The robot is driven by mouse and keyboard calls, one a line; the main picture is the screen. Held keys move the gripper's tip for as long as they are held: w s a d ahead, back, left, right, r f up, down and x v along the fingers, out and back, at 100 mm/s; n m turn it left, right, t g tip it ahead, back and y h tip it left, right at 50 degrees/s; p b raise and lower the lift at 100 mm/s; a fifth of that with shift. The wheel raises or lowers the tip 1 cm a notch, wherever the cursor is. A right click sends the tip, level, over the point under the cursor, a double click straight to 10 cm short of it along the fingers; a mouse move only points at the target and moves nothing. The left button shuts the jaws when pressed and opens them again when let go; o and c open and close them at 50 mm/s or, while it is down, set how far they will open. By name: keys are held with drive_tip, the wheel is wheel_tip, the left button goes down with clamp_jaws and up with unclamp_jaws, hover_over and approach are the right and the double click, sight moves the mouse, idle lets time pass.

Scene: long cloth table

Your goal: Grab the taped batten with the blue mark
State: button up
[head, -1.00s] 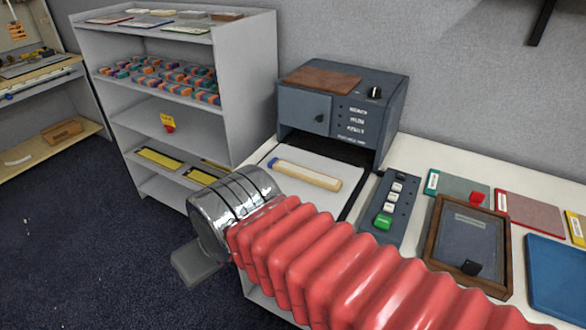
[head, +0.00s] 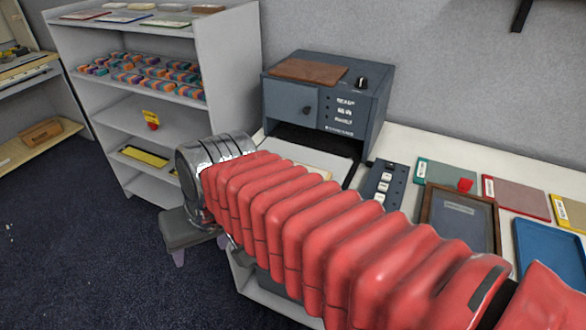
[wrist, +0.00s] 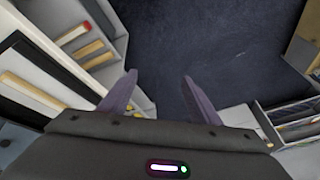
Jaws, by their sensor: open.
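A pale wooden batten lies on the white panel (head: 290,153) in front of the grey machine on the table. Only a small part of the batten (head: 318,171) shows past my red arm sleeve in the head view, and its blue mark is hidden there. The wrist view shows a pale batten (wrist: 32,91) on a light surface at the left, and I cannot tell whether it is the same one. My gripper (head: 200,250) hangs off the table's left end, over the floor. Its fingers are apart and empty in the wrist view (wrist: 158,78).
The grey machine (head: 325,100) stands behind the panel. A button box (head: 383,182), a framed tray (head: 462,215) and a blue tray (head: 550,250) lie to the right. A grey shelf unit (head: 230,60) stands behind my gripper. Dark floor (head: 80,250) is clear at left.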

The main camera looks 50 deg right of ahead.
drive_tip(key=w+d+f+m+y, duration=0.3)
drive_tip(key=w+d+m, duration=0.5)
drive_tip(key=d+m, duration=0.15)
drive_tip(key=m+t, duration=0.8)
drive_tip(key=m, duration=1.2)
approach(300, 163)
drive_tip(key=shift+s+a+r, duration=0.2)
drive_tip(key=shift+a+r, duration=0.1)
drive_tip(key=shift+a, duration=0.2)
drive_tip(key=shift+s+a+r, duration=0.15)
drive_tip(key=shift+a+r, duration=0.15)
drive_tip(key=shift+a, duration=0.2)
drive_tip(key=shift+a, duration=0.1)
drive_tip(key=x, duration=0.8)
drive_tip(key=shift+w+r, duration=0.15)
drive_tip(key=shift+w, duration=0.2)
drive_tip(key=shift+a, duration=0.1)
